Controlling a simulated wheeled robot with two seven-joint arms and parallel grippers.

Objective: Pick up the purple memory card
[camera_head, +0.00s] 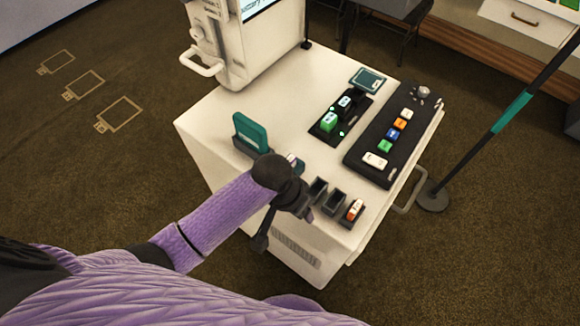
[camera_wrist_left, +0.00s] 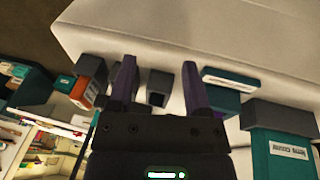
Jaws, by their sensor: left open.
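My left gripper (camera_head: 305,205) hangs over the front edge of the white cabinet top, by a row of small dark holders. In the left wrist view the gripper (camera_wrist_left: 158,75) is open. Its two dark purple fingers stand apart, with a grey holder (camera_wrist_left: 158,78) between them and nothing visibly gripped. Two dark holders (camera_head: 317,188) (camera_head: 335,202) look empty. An orange and white card (camera_head: 354,210) stands at the row's right end. My right gripper is not in view.
A large teal card (camera_head: 250,131) stands in a holder at the row's left. Behind are a black key panel (camera_head: 393,137), a small black tray with green and black pieces (camera_head: 330,121) and a white machine (camera_head: 232,50). A post (camera_head: 480,150) stands to the right.

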